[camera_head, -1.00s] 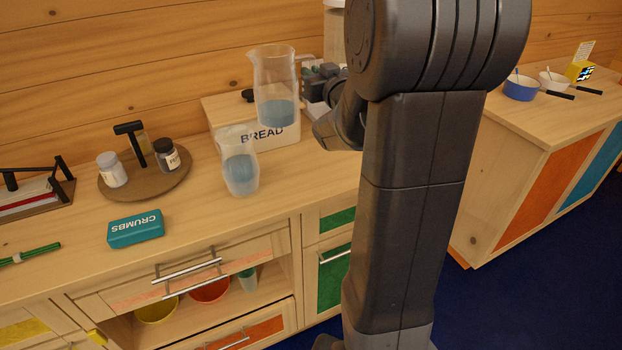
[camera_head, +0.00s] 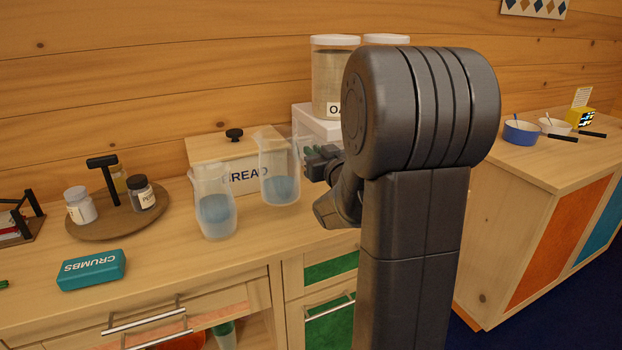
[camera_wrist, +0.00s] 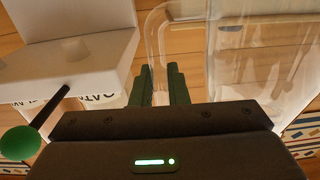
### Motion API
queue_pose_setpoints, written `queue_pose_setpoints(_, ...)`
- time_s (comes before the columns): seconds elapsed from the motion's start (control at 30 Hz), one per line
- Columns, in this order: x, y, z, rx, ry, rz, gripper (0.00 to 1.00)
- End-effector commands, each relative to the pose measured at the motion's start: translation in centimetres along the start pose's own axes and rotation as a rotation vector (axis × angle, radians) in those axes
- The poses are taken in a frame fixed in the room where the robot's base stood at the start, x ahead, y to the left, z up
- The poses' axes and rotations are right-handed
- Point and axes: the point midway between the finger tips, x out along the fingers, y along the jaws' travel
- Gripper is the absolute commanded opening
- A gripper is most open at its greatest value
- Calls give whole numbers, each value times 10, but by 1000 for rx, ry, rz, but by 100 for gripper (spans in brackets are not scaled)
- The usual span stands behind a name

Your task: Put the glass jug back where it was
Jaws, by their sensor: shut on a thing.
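My gripper (camera_head: 322,165) is shut on the handle of a clear glass jug (camera_head: 281,178) with blue liquid in it. The jug looks upright, in front of the bread box; I cannot tell whether its base touches the counter. In the wrist view my gripper's dark green fingers (camera_wrist: 160,86) are at the handle, with the clear jug body (camera_wrist: 262,65) to their right. A second clear jug (camera_head: 214,207) with blue liquid stands on the counter, just left of the held one.
The wooden bread box (camera_head: 212,151) stands close behind both jugs. An oats jar (camera_head: 332,80) stands on a white box (camera_head: 315,122) behind my gripper. A round tray (camera_head: 105,222) with jars and a teal crumbs tin (camera_head: 91,270) are at the left.

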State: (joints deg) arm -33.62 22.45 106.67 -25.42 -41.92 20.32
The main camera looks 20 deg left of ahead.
Motion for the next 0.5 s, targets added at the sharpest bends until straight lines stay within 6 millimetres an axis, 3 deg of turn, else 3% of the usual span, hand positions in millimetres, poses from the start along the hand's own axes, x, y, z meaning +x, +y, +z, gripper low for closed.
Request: queue_pose_setpoints(0.5,0,1,44,2,5,0,0)
